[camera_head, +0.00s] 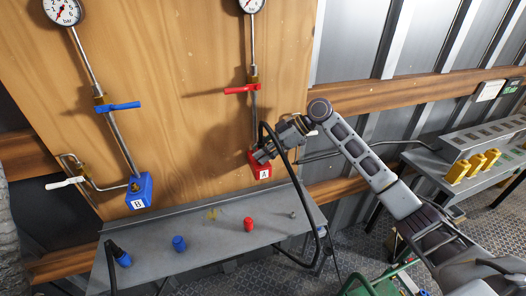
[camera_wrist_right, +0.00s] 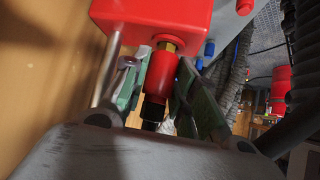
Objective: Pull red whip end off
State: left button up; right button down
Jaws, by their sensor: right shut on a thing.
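The red block marked A (camera_head: 262,172) hangs on the wooden panel at the end of a metal pipe. In the right wrist view the red block (camera_wrist_right: 150,18) fills the top, with a brass fitting (camera_wrist_right: 168,46) on it. The red whip end (camera_wrist_right: 160,75), a red sleeve with a black lower part, sits against that fitting. My right gripper (camera_wrist_right: 157,90) is shut on the whip end, one green-grey finger on each side. In the head view my right gripper (camera_head: 264,152) is at the block and hides the whip end. My left gripper is not in view.
A black hose (camera_head: 318,215) loops past my right gripper and down. A grey bench (camera_head: 215,235) below holds a red cap (camera_head: 248,224), a blue cap (camera_head: 179,243) and a blue-tipped hose end (camera_head: 122,258). A blue block marked B (camera_head: 140,188) hangs at left. A red valve handle (camera_head: 242,88) is above.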

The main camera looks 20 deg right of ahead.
jog(key=c, duration=1.1)
grip_release()
jog(key=shift+o, duration=0.2)
jog(key=v, duration=1.2)
